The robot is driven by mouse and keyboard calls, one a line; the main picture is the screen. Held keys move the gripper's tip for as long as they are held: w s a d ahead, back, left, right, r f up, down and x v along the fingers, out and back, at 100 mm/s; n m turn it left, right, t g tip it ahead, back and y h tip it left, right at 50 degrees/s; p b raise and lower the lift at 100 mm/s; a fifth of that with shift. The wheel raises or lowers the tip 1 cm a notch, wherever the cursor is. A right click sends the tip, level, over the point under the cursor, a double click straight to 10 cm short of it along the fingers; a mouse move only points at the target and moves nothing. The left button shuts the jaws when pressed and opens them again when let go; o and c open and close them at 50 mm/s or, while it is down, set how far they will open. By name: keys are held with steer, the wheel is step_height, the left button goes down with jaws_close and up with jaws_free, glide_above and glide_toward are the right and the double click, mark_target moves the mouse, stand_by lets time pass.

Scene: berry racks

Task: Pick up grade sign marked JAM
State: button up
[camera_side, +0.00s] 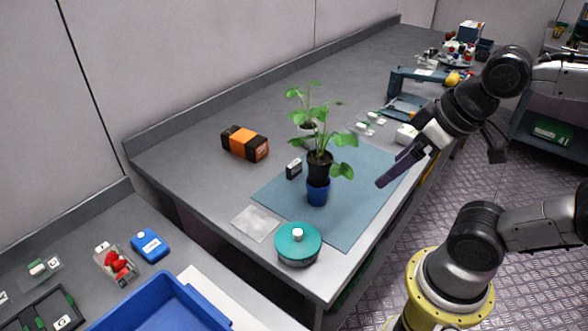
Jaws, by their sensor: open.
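No lettering is legible at this size, so I cannot tell which item is the grade sign marked JAM. My gripper (390,178) is open and appears empty, over the right part of the blue-grey mat (345,228), to the right of the plant. Its fingers overlap in this view.
An orange and black box (245,144) lies on the bench at left. A teal round container (298,243) stands at the mat's front corner. A clear sheet (255,223) lies beside it. A blue bin (160,305) and berry punnet (116,264) are lower left. The bench behind the plant is largely clear.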

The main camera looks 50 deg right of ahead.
steer(key=c, duration=0.4)
steer(key=w+r+n, duration=0.5)
steer(key=r+n, duration=0.1)
steer(key=n, duration=0.3)
steer(key=n+g, duration=0.6)
steer(key=n, duration=0.3)
glide_above(294, 163)
steer(key=f, duration=1.6)
steer(key=shift+w+a+f, duration=0.2)
steer(key=shift+a+f, duration=0.05)
steer(key=shift+a, duration=0.1)
steer(key=shift+s+d+f, duration=0.15)
steer(key=shift+d+f, duration=0.05)
steer(key=shift+f, duration=1.45)
steer(key=shift+s+d+f, duration=0.1)
steer(key=shift+d+f, duration=0.05)
steer(key=shift+f, duration=1.5)
